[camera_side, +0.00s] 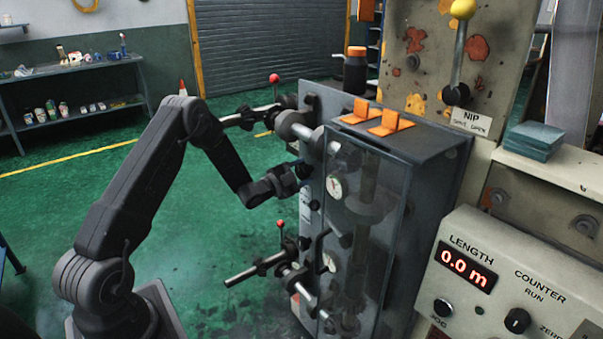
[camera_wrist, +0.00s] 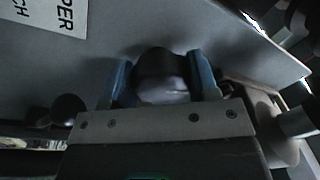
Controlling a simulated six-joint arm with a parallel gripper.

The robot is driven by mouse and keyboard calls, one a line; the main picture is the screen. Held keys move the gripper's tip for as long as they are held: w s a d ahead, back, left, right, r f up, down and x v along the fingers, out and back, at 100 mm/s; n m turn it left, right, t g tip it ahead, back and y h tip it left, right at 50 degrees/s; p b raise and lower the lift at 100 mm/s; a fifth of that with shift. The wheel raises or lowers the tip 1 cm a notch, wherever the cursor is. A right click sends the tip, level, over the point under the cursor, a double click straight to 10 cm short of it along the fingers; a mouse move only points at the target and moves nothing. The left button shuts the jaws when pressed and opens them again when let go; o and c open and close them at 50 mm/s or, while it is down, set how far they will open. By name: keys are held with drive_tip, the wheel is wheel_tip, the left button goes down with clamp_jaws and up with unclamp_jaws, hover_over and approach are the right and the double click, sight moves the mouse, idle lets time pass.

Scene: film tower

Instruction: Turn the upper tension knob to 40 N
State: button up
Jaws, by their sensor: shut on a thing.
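My gripper (camera_side: 300,170) is at the upper part of the grey tension cabinet (camera_side: 310,115), on its left face in the side view. In the wrist view its two blue fingers stand on either side of a dark round knob (camera_wrist: 162,75) and are shut on it. The knob is hidden behind my gripper in the side view. A small white dial gauge (camera_side: 335,187) sits just right of my gripper, behind the clear cover. Its needle is too small to read. A label (camera_wrist: 55,12) with "PER" and "CH" showing is at the wrist view's top left.
A lower gauge (camera_side: 329,262) and a red-tipped lever (camera_side: 280,224) with a rod lie below my gripper. Another red-tipped lever (camera_side: 274,78) and rollers are above it. A second dark knob (camera_wrist: 68,110) is close on the left in the wrist view. The green floor to the left is clear.

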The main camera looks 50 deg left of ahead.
drive_tip(key=shift+m, duration=0.3)
drive_tip(key=o, duration=0.9)
drive_tip(key=s, duration=0.4)
drive_tip(key=s+f, duration=0.1)
drive_tip(key=s, duration=0.8)
drive_tip(key=shift+s+a+f, duration=0.1)
drive_tip(key=shift+s+f, duration=0.05)
drive_tip(key=shift+s, duration=0.25)
